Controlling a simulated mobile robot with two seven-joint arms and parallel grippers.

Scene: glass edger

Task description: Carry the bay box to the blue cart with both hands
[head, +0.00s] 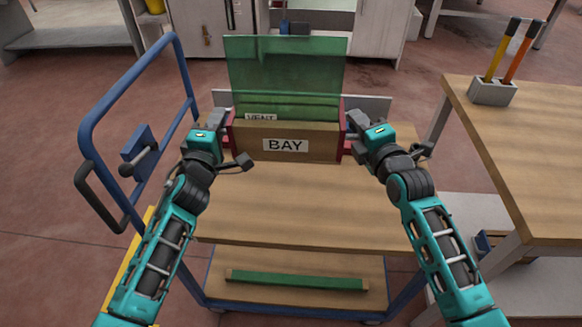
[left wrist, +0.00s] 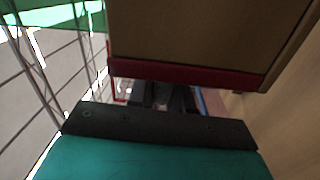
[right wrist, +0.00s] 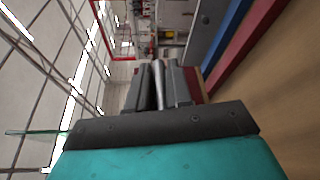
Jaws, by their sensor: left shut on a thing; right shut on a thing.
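The bay box (head: 310,135) is brown with red ends and a white BAY label. It is level over the far part of the blue cart's wooden top (head: 290,210); I cannot tell whether it touches the top. My left gripper (head: 229,130) is shut on the box at its left red end. My right gripper (head: 350,143) is shut on it at the right red end. The box's brown wall and red edge (left wrist: 185,75) fill the upper left wrist view. In the right wrist view the fingers (right wrist: 160,82) are close together around a thin bar.
Green glass (head: 285,70) and a VENT label (head: 261,118) show behind the box's front. The cart's blue handle (head: 125,90) rises at left. A wooden table (head: 530,150) with a block of two handled tools (head: 491,92) stands at right. The near cart top is clear.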

